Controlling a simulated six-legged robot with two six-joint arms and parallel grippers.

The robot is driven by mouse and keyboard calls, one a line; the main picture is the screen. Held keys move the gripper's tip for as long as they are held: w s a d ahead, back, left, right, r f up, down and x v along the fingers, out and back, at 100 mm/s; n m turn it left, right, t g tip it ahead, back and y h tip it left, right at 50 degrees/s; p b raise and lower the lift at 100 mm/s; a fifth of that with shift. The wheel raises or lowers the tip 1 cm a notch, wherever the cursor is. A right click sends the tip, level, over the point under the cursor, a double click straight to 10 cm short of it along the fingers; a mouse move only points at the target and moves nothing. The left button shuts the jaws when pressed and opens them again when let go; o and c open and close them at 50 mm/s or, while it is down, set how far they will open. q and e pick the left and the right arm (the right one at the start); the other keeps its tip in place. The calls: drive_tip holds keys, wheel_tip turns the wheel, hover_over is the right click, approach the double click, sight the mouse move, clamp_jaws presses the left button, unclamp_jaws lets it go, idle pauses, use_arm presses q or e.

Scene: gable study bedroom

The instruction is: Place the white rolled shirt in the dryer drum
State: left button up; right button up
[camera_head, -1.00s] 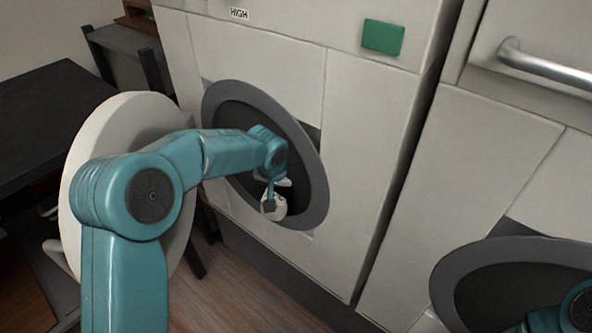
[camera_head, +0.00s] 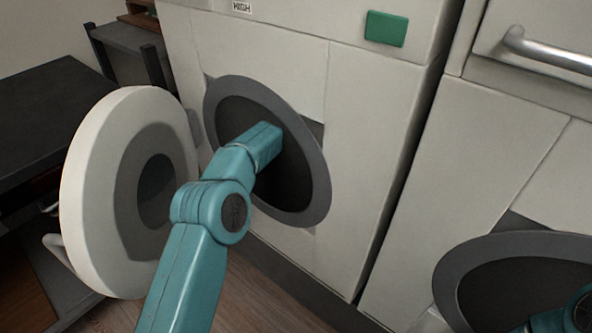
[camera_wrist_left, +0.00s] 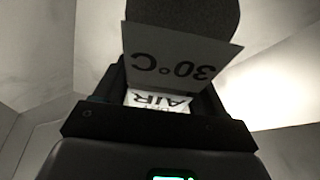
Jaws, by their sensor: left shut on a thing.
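The dryer (camera_head: 350,130) has a round grey-rimmed opening (camera_head: 318,190) with its dark drum behind it. My left arm reaches through this opening, and the gripper is hidden inside in the head view. My right gripper is out of view.
The round white door (camera_head: 85,200) stands open left of the opening, close to my left arm. A second machine (camera_head: 470,150) with a round opening (camera_head: 450,262) stands at right. A dark table (camera_head: 45,110) is at left. Wooden floor shows below.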

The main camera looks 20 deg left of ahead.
use_arm(q)
drive_tip(key=shift+f, duration=0.45)
drive_tip(key=shift+r, duration=0.2)
drive_tip(key=shift+f, duration=0.3)
drive_tip(key=o, duration=1.1)
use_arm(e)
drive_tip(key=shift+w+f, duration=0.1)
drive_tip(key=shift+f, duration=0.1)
use_arm(q)
drive_tip(key=shift+o, duration=0.2)
drive_tip(key=shift+r, duration=0.15)
drive_tip(key=p+v, duration=0.1)
drive_tip(key=v, duration=0.2)
drive_tip(key=shift+s+r, duration=0.15)
drive_tip(key=shift+r, duration=0.15)
approach(281, 193)
drive_tip(key=f, duration=0.2)
drive_tip(key=d+f, duration=0.1)
drive_tip(key=f, duration=0.1)
drive_tip(key=shift+d+f+p, duration=0.2)
drive_tip(key=shift+p, duration=0.1)
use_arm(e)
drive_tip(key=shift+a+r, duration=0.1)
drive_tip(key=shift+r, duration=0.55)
